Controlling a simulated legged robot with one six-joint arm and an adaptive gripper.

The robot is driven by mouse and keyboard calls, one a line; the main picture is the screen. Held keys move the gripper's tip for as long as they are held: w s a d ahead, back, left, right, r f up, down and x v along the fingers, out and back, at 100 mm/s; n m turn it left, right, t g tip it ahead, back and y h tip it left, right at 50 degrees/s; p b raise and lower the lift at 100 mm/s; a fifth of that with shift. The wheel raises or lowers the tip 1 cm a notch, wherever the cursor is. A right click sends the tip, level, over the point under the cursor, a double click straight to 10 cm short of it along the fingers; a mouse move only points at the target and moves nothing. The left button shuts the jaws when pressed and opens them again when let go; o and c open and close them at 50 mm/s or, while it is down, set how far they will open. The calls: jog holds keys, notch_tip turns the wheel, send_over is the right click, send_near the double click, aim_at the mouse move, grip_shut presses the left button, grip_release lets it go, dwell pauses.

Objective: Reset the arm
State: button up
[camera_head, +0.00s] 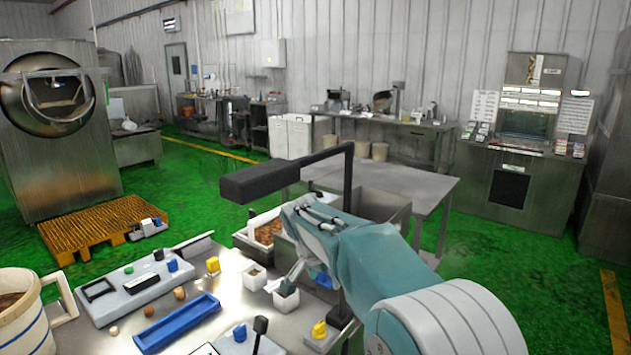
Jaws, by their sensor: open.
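My teal arm reaches in from the lower right over a metal worktable (222,290). My gripper (294,273) is at its far end, pointing down and partly hidden by the arm. It is open, close above a small white cup (286,298); I cannot tell whether they touch. A second white cup (253,277) stands just to the left.
A black beam on a post (258,182) stands behind the arm. The green floor beyond has open room.

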jog(key=s+d+r+n, duration=0.1)
jog(key=s+d+r, duration=0.15)
jog(key=s, duration=0.35)
jog(key=s+d+r+n+y, duration=0.1)
jog(key=s+d+r, duration=0.1)
jog(key=s+d, duration=0.3)
jog(key=s+d+r+n, duration=0.2)
jog(key=s+d, duration=0.1)
jog(key=s, duration=0.4)
jog(key=s+d+f+n+t, duration=0.1)
jog(key=s+f, duration=0.1)
jog(key=s, duration=0.6)
jog(key=s+d+f+n+t+y, duration=0.1)
jog(key=s+d+f+n, duration=0.1)
jog(key=s, duration=0.6)
jog(key=shift+s+f, duration=0.15)
jog(key=shift+f, duration=0.25)
